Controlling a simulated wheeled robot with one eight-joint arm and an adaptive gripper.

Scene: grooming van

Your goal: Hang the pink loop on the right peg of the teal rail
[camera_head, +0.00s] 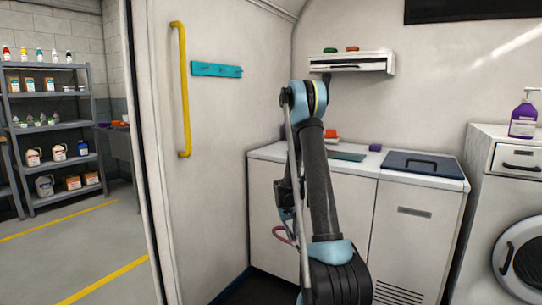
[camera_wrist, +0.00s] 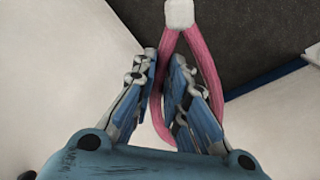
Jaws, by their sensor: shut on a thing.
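The pink loop (camera_wrist: 205,62) is in my gripper (camera_wrist: 163,62) in the wrist view. One strand of it passes between the two fingers, and a white piece (camera_wrist: 180,13) joins it at the top. In the head view the pink loop (camera_head: 283,236) shows low, just left of my arm, in front of the white cabinet; the gripper itself is mostly hidden there behind my arm. The teal rail (camera_head: 216,69) is fixed high on the white wall at left, well above the loop and apart from it. Its pegs are small, and the right peg (camera_head: 239,71) is near the rail's right end.
A yellow grab handle (camera_head: 182,90) stands upright left of the rail. A white counter (camera_head: 265,151) with small items is behind my arm. A small wall shelf (camera_head: 352,63) hangs above it. A washer (camera_head: 515,250) stands at right. The wall below the rail is clear.

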